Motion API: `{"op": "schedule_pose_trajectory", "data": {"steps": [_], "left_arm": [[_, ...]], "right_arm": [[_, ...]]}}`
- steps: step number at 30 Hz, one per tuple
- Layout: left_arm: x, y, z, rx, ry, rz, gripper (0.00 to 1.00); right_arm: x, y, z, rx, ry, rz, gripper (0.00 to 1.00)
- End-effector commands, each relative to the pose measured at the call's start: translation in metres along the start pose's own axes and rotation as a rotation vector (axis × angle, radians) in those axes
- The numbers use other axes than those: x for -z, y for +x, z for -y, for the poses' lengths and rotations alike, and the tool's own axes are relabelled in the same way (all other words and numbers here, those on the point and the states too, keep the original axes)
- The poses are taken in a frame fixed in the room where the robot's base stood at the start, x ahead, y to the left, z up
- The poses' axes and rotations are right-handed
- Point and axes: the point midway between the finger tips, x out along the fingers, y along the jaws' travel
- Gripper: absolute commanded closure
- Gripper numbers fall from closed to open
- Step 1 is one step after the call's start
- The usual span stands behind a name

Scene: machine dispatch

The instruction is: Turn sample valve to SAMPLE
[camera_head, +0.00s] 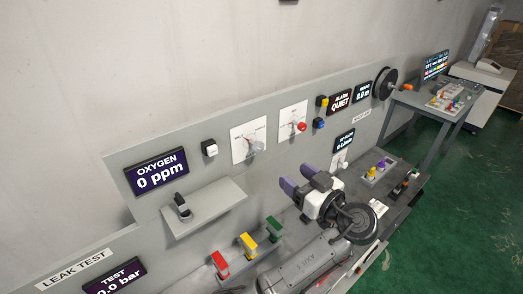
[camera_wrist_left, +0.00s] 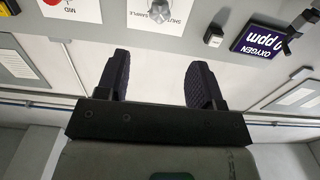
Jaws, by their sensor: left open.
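The sample valve is a grey knob (camera_head: 257,146) on a white plate (camera_head: 240,151) on the grey sloping panel. In the left wrist view the plate (camera_wrist_left: 142,20) shows upside down with the words SHUT and SAMPLE, and the knob is partly cut off at the top edge. I cannot tell which word the knob points to. My left gripper (camera_head: 296,178) is open and empty, below and to the right of the valve, apart from it. Its two dark purple fingers (camera_wrist_left: 160,72) point toward the panel, with the valve beyond the gap between them. My right gripper is not in view.
A second plate with a red knob (camera_head: 302,127) is right of the valve. A white-capped switch (camera_head: 209,148) and the OXYGEN display (camera_head: 157,174) are left of it. A small shelf (camera_head: 215,206) juts out below. Red, yellow and green handles (camera_head: 248,244) stand lower down.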

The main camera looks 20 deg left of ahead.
Motion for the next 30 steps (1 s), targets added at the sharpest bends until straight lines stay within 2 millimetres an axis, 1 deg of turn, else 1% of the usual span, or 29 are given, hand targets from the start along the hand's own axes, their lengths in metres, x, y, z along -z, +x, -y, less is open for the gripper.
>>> {"op": "schedule_pose_trajectory", "data": {"steps": [12, 18, 24, 30], "left_arm": [[0.003, 0.074, 0.001, 0.002, 0.002, -0.001, 0.39], [0.002, 0.105, 0.001, 0.002, 0.003, 0.000, 0.39], [0.001, 0.123, 0.000, 0.000, 0.002, 0.000, 0.39], [0.000, 0.130, 0.000, -0.001, 0.001, 0.001, 0.39]], "right_arm": [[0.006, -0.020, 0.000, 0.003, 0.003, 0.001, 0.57], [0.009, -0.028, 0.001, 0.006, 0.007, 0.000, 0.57], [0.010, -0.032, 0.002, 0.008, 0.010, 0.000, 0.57], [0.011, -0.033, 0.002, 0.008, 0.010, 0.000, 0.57]]}}
